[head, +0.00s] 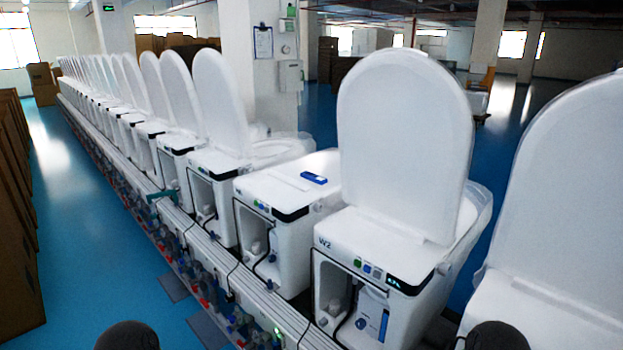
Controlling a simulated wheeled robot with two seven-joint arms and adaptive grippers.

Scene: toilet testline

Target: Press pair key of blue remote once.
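A small blue remote (314,178) lies flat on the white top of a toilet unit (270,190) near the middle of the head view. Its keys are too small to tell apart. Neither of my grippers shows in this view. Only two dark rounded parts, which seem to be mine, show at the bottom edge, well apart from the remote.
A toilet marked W2 (365,240) with its lid raised stands just right of the remote's unit. Another raised lid (565,190) is at the far right. A long row of toilets runs back left. Stacked brown boxes (15,220) stand at the left on the blue floor (100,220).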

